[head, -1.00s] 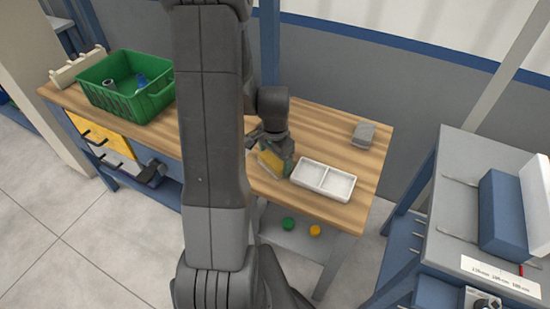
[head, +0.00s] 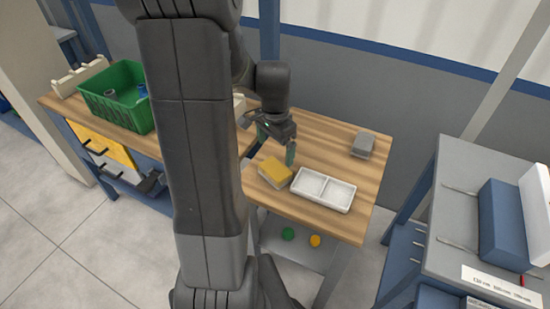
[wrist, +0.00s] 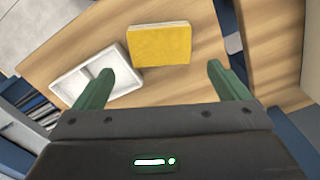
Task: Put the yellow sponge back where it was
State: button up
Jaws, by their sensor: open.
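The yellow sponge (head: 275,170) lies on the wooden workbench, just left of a white two-compartment tray (head: 323,189). In the wrist view the sponge (wrist: 159,45) lies beyond the fingertips, with the tray (wrist: 97,81) to its left. My gripper (head: 277,147) is open and empty, above and behind the sponge and apart from it. Its two green fingers also show in the wrist view (wrist: 158,80), with nothing between them.
A green crate (head: 115,97) with a few items stands at the bench's left. A grey block (head: 363,145) lies at the back right of the workbench (head: 325,145). A grey side table (head: 455,215) with a blue box stands to the right. Green and orange balls lie on the shelf below.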

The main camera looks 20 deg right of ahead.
jog(key=shift+r, duration=1.35)
dwell(0.4)
